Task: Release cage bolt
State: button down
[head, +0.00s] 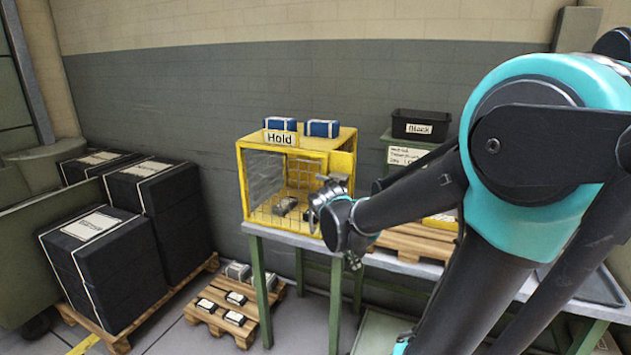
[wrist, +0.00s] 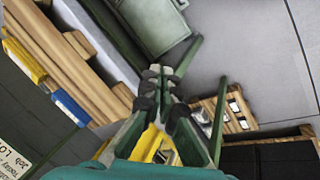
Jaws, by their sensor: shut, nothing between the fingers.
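A yellow cage (head: 241,185) with a "Hold" sign (head: 280,138) stands on the left end of the bench in the head view. Its mesh front shows grey items inside. A small grey fitting (head: 334,178) shows by the yellow plate at the cage's right front; I cannot tell if it is the bolt. My gripper (head: 322,203) is in front of the cage's lower right and covers part of it. In the wrist view my gripper (wrist: 163,76) is shut and empty, with a yellow part (wrist: 148,143) partly hidden behind its fingers.
Two blue boxes (head: 280,124) sit on the cage roof. A black bin (head: 420,125) stands to the right. A wooden pallet (head: 400,243) lies on the bench beside the cage. A low pallet with small packs (head: 235,317) and strapped black stacks (head: 105,265) stand on the floor.

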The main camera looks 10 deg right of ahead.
jog(key=w+a+r+t+h, duration=0.1)
jog(key=w+a+r+h, duration=0.5)
jog(key=w+r, duration=0.5)
jog(key=w+a+r+t+h, duration=0.1)
jog(key=w+a+r, duration=0.1)
jog(key=a+r, duration=0.3)
jog(key=w+a+r+t+h, duration=0.1)
jog(key=w+a+r, duration=0.1)
jog(key=a+r, duration=0.4)
jog(key=a, duration=0.3)
jog(key=shift+w+a+t+h, duration=0.25)
jog(key=shift+t+h, duration=0.05)
jog(key=shift+h, duration=0.1)
jog(key=s+d+f+x, duration=0.1)
jog(key=s+x, duration=0.1)
jog(key=x, duration=1.1)
jog(key=shift+s, duration=0.35)
